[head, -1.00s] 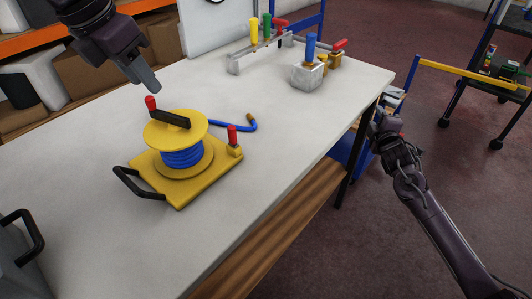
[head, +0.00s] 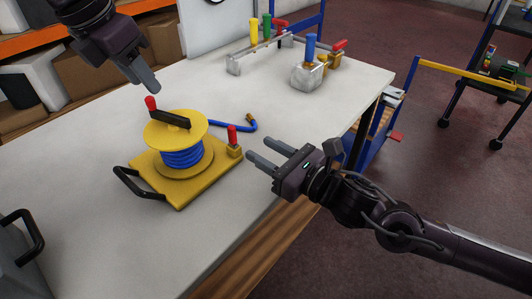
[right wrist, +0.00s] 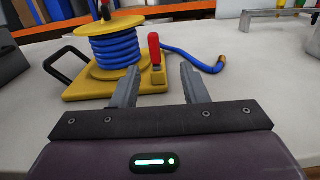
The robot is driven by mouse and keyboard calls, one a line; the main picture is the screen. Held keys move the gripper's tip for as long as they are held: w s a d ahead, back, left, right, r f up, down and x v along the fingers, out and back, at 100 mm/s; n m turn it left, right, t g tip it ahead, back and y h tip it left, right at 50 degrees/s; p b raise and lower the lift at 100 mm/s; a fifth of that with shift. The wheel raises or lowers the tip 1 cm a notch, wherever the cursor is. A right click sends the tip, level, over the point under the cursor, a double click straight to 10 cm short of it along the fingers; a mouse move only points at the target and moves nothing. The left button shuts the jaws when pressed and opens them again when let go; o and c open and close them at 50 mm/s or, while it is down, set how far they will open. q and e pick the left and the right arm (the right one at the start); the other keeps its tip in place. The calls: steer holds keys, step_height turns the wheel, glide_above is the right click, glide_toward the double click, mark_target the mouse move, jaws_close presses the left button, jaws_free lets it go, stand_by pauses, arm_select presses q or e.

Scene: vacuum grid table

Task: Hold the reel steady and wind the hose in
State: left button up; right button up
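The yellow reel (head: 176,129) stands on a yellow base plate (head: 188,195) on the table, with blue hose (head: 182,158) wound round its drum. A black crank arm with a red knob (head: 151,103) is on top. The hose's free end (head: 240,127) lies on the table behind, with a brass tip. A red lever (head: 232,135) stands at the base's right corner, and a black handle (head: 130,184) at its left. My left gripper (head: 153,86) is just above the crank knob; its finger gap is unclear. My right gripper (head: 263,157) is open, empty, right of the red lever (right wrist: 155,50).
Clamps with coloured handles (head: 309,70) stand at the back of the table (head: 110,240). A grey case with a black handle (head: 22,240) is at the near left. Boxes (head: 90,77) fill an orange shelf behind. The table's middle right is clear.

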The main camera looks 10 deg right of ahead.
mark_target(235, 138)
steer(key=shift+s+a, duration=0.1)
steer(key=shift+a, duration=0.2)
steer(key=shift+w+a, duration=0.25)
steer(key=x, duration=0.6)
steer(key=shift+w+a, duration=0.25)
jaws_close()
arm_select(q)
steer(key=shift+c, duration=0.3)
